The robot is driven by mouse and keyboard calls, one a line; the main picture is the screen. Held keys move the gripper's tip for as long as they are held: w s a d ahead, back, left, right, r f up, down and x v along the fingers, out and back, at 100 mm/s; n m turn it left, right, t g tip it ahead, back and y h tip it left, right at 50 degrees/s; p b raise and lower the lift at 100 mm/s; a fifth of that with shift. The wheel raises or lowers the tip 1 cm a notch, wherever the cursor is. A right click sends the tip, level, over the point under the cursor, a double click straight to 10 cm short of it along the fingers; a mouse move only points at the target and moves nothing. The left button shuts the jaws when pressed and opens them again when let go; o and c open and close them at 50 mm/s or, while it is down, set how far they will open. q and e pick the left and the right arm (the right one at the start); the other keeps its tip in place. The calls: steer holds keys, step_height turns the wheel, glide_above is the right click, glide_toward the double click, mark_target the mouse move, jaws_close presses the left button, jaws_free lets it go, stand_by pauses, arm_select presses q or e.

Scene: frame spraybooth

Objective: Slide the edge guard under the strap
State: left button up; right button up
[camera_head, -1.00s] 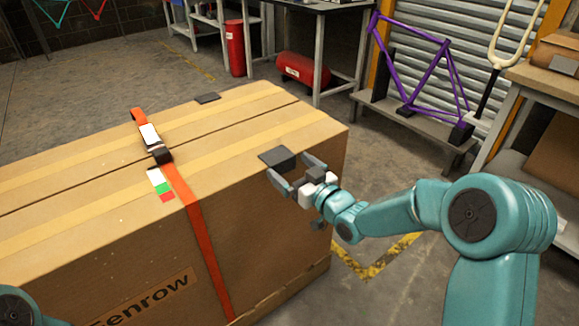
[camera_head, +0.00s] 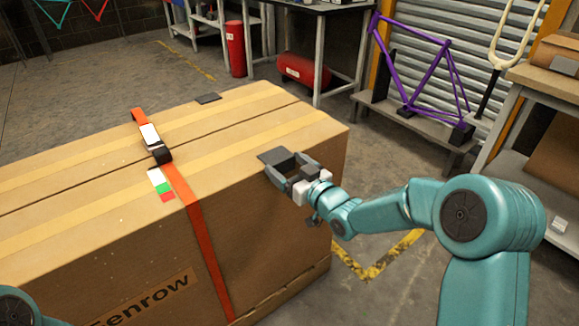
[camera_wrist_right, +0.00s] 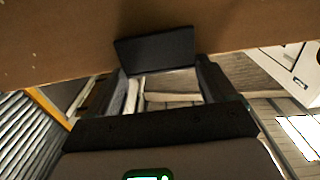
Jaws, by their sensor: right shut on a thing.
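The edge guard (camera_head: 275,155) is a dark grey angled piece on the top near edge of the large cardboard box, right of the strap and apart from it. My right gripper (camera_head: 287,165) is shut on the guard from its near right side. In the right wrist view the guard (camera_wrist_right: 155,50) shows as a dark plate between the fingertips (camera_wrist_right: 160,72). The orange strap (camera_head: 207,250) runs over the box top and down its near side, with a buckle (camera_head: 155,143) on top. My left gripper is out of view.
The cardboard box (camera_head: 100,225) fills the left and middle. Another dark guard-like piece (camera_head: 208,98) lies at its far top edge. A label (camera_head: 161,185) sits beside the strap. The box top between guard and strap is clear.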

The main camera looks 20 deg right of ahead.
steer(key=shift+s+a+b, duration=0.4)
steer(key=shift+a+b, duration=0.2)
steer(key=shift+a, duration=0.45)
steer(key=shift+s+a+b, duration=0.35)
steer(key=shift+a+b, duration=0.2)
steer(key=shift+a, duration=0.5)
steer(key=shift+s+a+b, duration=0.4)
steer(key=shift+a+b, duration=0.2)
steer(key=shift+a, duration=0.45)
steer(key=shift+s+a+b, duration=0.25)
steer(key=shift+a+b, duration=0.05)
steer(key=shift+a, duration=0.4)
steer(key=shift+s+a+b, duration=0.25)
steer(key=shift+a+b, duration=0.05)
steer(key=shift+a, duration=0.35)
